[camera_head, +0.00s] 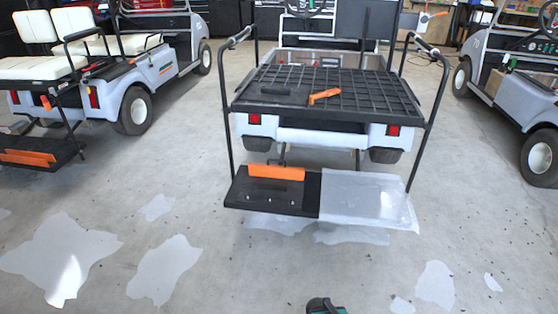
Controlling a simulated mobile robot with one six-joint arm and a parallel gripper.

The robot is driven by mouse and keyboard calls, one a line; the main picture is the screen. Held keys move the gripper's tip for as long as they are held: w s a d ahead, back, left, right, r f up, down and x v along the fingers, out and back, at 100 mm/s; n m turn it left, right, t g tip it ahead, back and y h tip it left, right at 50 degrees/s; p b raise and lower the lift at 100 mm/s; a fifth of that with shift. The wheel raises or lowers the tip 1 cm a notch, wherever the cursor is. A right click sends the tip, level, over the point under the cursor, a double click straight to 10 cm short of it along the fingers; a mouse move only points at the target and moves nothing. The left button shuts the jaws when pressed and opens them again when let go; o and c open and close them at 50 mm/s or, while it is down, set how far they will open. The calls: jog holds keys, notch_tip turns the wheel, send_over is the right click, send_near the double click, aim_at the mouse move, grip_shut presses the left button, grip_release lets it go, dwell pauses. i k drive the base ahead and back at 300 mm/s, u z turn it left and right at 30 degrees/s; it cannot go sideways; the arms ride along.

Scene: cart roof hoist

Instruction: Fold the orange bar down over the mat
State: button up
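An orange bar (276,172) stands raised along the back edge of the black mat (262,197), on the left half of the cart's low rear footplate. The bar looks upright, and the mat in front of it is uncovered, with a few small bright spots. A smaller orange handle (325,96) lies on the cart's black grid deck (385,98), beside a flat dark panel (285,95). I cannot make out my gripper in this view. A dark rounded shape with a green edge (325,306) shows at the bottom edge, too cut off to identify.
Clear plastic sheeting (368,198) covers the footplate's right half. Black upright posts (228,125) and (428,135) flank the deck. A cart with cream seats (115,70) is at left, another cart (515,85) at right. The patched concrete floor (215,240) in front is open.

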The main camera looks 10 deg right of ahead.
aim_at(277, 172)
jog(key=u, duration=1)
jog(key=i, duration=1.75)
jog(key=u, duration=1.6)
jog(key=k, duration=0.1)
jog(key=z, duration=3.05)
